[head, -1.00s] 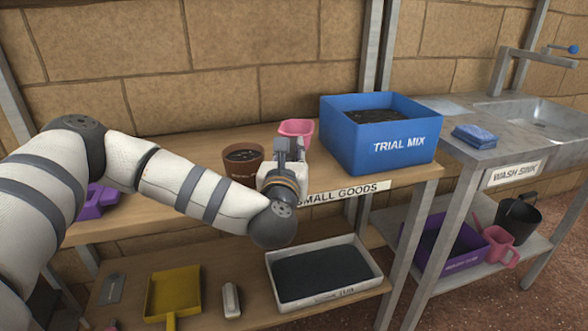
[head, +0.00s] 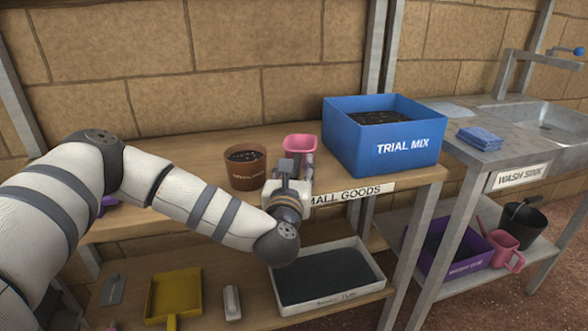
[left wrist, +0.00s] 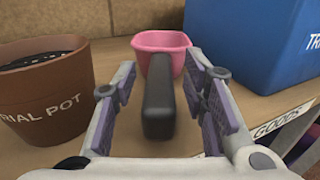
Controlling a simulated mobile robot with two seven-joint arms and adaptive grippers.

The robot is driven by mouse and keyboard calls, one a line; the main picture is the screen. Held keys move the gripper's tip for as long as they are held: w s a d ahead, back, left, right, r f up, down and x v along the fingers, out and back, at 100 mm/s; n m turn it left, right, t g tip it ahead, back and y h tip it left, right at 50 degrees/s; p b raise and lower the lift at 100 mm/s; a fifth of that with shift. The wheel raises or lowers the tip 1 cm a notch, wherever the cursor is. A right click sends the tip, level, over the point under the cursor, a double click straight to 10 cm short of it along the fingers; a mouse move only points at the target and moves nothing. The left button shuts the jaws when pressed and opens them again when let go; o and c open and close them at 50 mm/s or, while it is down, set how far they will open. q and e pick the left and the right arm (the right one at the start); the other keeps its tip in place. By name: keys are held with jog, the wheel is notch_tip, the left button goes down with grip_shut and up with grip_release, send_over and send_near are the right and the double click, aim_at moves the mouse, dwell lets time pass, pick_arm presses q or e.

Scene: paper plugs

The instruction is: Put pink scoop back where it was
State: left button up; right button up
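The pink scoop (head: 299,146) is at the back of the upper wooden shelf, between the brown pot and the blue box. In the left wrist view its pink bowl (left wrist: 161,47) faces away, and its dark handle (left wrist: 158,110) points back toward me. My left gripper (head: 292,166) is open around the handle, with a visible gap between each finger pad and the handle. The scoop looks to be resting on the shelf, though its underside is hidden. My right gripper is not in view.
The brown pot (head: 246,170) stands close to the left of my left gripper. The blue TRIAL MIX box (head: 404,147) stands close to its right. A pink jug (head: 505,250) and a purple crate (head: 458,266) sit under the sink. A white tray (head: 374,284) is on the lower shelf.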

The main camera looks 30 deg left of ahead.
pick_arm(q)
jog(key=shift+s+r, duration=0.1)
jog(key=shift+r, duration=0.2)
jog(key=v, duration=1.1)
jog(key=s+d+f+m+g+h, duration=0.3)
jog(key=s+d+f+m+h, duration=0.35)
jog(key=d+f+m, duration=0.35)
jog(key=s+d+f+m+g+h, duration=0.45)
jog(key=s+d+f+m, duration=0.3)
jog(key=f+m, duration=0.35)
jog(key=s+a+f+m+g, duration=0.1)
jog(key=s+f+m+g, duration=0.4)
jog(key=s, duration=0.5)
jog(key=s+f+m+g, duration=0.2)
jog(key=s+f+m, duration=0.3)
jog(key=s, duration=0.4)
jog(key=s+a+r+m+g+y, duration=0.25)
jog(key=s+a+m+g, duration=0.35)
jog(key=s+a+m, duration=0.65)
jog(key=w+d+r+n+t+p, duration=0.2)
jog(key=w+r+p, duration=0.2)
jog(key=r+p, duration=0.1)
jog(key=shift+p, duration=0.35)
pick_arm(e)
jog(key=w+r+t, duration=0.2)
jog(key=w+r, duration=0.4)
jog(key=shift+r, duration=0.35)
